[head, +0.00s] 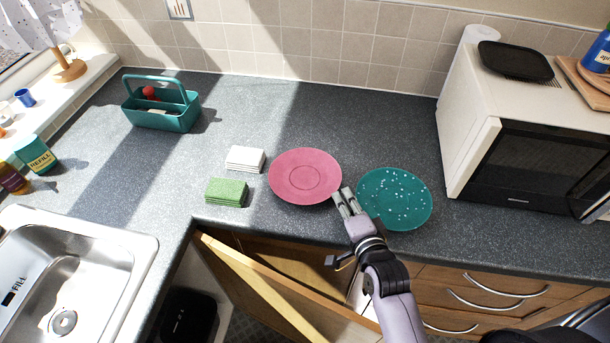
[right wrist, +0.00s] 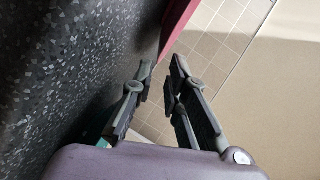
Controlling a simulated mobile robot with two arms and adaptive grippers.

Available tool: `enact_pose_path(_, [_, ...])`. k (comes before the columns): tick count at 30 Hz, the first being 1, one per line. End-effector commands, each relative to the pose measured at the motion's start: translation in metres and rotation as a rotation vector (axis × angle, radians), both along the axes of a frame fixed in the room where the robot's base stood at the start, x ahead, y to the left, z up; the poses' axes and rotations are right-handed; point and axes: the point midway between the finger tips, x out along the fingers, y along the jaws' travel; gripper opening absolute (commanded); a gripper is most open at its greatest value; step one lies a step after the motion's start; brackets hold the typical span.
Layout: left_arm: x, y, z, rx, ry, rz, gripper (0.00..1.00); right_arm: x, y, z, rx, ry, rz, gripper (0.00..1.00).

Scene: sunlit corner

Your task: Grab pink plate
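The pink plate (head: 305,176) lies flat on the grey speckled counter, left of the teal speckled plate (head: 394,198). My right gripper (head: 343,196) is at the pink plate's lower right rim, between the two plates. In the right wrist view its fingers (right wrist: 162,72) are parted with a narrow gap. The pink plate's edge (right wrist: 178,22) shows just beyond the fingertips, roughly in line with the gap. I cannot tell whether they touch it. My left gripper is not in view.
A white stack (head: 245,159) and green sponges (head: 227,192) lie left of the pink plate. A teal caddy (head: 162,118) stands at the back left, a microwave (head: 520,140) at the right. A cupboard door (head: 285,290) hangs open below the counter. A sink (head: 60,280) is at lower left.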

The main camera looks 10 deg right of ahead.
Motion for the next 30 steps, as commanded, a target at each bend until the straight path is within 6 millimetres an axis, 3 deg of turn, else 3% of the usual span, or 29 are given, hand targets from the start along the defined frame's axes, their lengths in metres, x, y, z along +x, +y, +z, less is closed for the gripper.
enact_pose_path(10, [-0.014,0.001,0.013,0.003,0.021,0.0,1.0,0.039,0.002,-0.012,0.0,-0.001,0.0,0.14])
enact_pose_path(18, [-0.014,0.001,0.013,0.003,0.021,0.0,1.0,0.041,0.002,-0.014,0.0,0.0,0.0,0.14])
enact_pose_path(25, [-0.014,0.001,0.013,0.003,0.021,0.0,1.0,0.041,0.002,-0.014,0.0,0.0,0.0,0.0])
enact_pose_path(30, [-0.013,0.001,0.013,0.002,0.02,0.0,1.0,0.041,0.002,-0.014,0.0,0.001,0.0,0.0])
